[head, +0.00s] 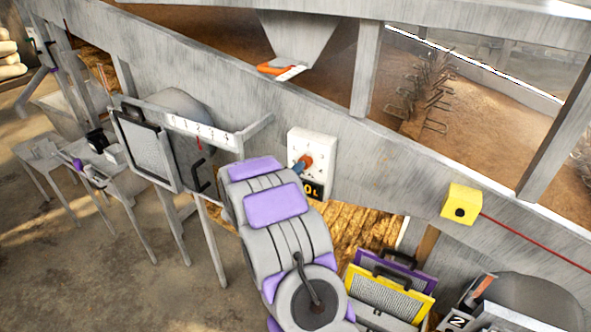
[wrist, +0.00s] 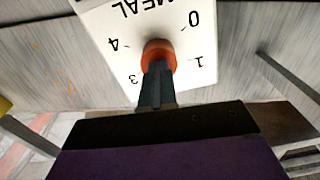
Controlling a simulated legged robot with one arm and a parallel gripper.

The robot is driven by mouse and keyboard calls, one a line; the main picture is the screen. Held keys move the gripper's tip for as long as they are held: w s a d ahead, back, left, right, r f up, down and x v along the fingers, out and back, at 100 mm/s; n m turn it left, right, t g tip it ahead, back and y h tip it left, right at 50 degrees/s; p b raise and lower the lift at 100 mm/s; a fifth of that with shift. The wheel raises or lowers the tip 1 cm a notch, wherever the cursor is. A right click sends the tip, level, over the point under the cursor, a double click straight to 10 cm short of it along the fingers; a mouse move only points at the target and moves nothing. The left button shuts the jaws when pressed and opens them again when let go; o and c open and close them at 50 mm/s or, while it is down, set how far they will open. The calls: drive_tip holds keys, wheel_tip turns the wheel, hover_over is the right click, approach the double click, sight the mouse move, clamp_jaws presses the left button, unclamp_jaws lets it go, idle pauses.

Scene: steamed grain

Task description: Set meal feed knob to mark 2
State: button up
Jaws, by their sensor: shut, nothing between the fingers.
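The meal feed knob (wrist: 158,50) is a round orange knob on a white plate (wrist: 100,35), which reads upside down in the wrist view with MEAL and marks 0, 1, 3 and 4. Mark 2 is not visible; my fingers cover the plate between 1 and 3. My gripper (wrist: 156,82) is shut, its dark fingers together and pointing at the knob. The tips overlap the knob's near side; I cannot tell whether they touch. In the head view the knob (head: 306,161) shows beside my blue fingertips (head: 297,169). The knob's pointer is not discernible.
A numbered scale (head: 200,133) and framed screen (head: 148,145) are left. A yellow box (head: 461,204) with a red line is right. Yellow and purple screens (head: 395,290) stand below right.

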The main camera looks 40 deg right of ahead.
drive_tip(key=shift+o, duration=0.7)
drive_tip(key=shift+s+d, duration=0.1)
drive_tip(key=shift+d, duration=0.5)
drive_tip(key=shift+o, duration=0.8)
drive_tip(key=shift+a, duration=0.3)
drive_tip(key=shift+o, duration=0.7)
drive_tip(key=shift+w+a+f, duration=0.2)
drive_tip(key=shift+a, duration=0.05)
drive_tip(key=o, duration=0.5)
drive_tip(key=shift+s+d+f, duration=0.15)
drive_tip(key=shift+s+f, duration=0.2)
drive_tip(key=shift+s, duration=0.1)
drive_tip(key=shift+c, duration=0.2)
drive_tip(key=o, duration=0.3)
drive_tip(key=shift+s, duration=0.3)
drive_tip(key=shift+o, duration=0.2)
drive_tip(key=shift+a+f, duration=0.1)
drive_tip(key=shift+a, duration=0.15)
drive_tip(key=v, duration=1.7)
drive_tip(key=shift+w+a+r+p, duration=0.25)
drive_tip(key=shift+w+a+p, duration=0.05)
drive_tip(key=shift+a+p, duration=0.15)
